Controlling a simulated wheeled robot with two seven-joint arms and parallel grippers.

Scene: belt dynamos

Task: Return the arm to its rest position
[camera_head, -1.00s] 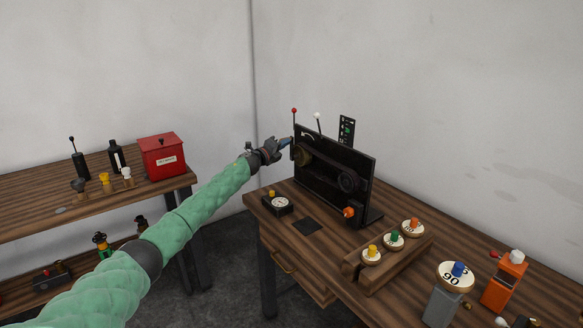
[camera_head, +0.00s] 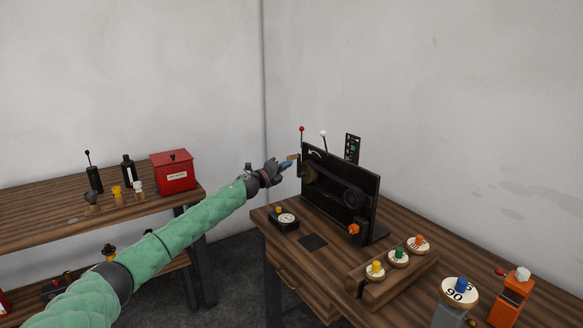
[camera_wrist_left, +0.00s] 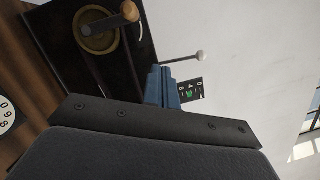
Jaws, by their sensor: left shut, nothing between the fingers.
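My left arm, in a green padded sleeve, reaches from the lower left in the head view. Its gripper (camera_head: 291,161) is shut and empty beside the upper left corner of the black dynamo panel (camera_head: 340,192). In the left wrist view the blue fingers (camera_wrist_left: 164,87) are together with nothing between them. A brass wheel with a wooden-knobbed crank (camera_wrist_left: 97,32) lies just beyond them, apart from the fingers. My right gripper is in no view.
A red-knobbed lever (camera_head: 301,130) and a white-knobbed lever (camera_head: 323,134) stand by the panel. A dial box (camera_head: 285,219), a wooden rack (camera_head: 378,290) of numbered discs and an orange device (camera_head: 511,296) stand on the table. A red box (camera_head: 173,172) sits on the left bench.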

